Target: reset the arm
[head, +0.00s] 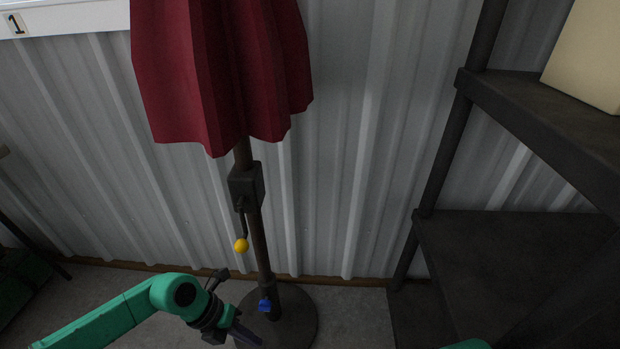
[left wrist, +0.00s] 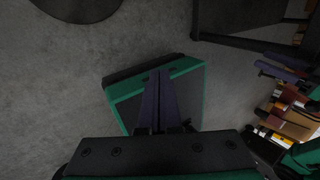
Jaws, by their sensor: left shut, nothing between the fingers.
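My left arm comes in from the lower left in the head view. Its gripper (head: 250,339) points down and to the right, low in front of the round base of a closed red umbrella. In the left wrist view the two dark purple fingers (left wrist: 158,92) lie together, with nothing between them. They are over a green-edged dark part that looks like my own base. Of my right arm, only a small green piece shows at the bottom edge of the head view. Purple finger-like bars (left wrist: 285,71) at the right of the left wrist view may be my right gripper, but this is unclear.
The red umbrella (head: 220,75) stands against the corrugated wall (head: 365,130), with a yellow crank knob (head: 241,246) and a dark round base (head: 303,322). A dark shelf unit (head: 520,240) stands at the right, with a cream box (head: 590,60) on it. Bare floor shows around the umbrella base.

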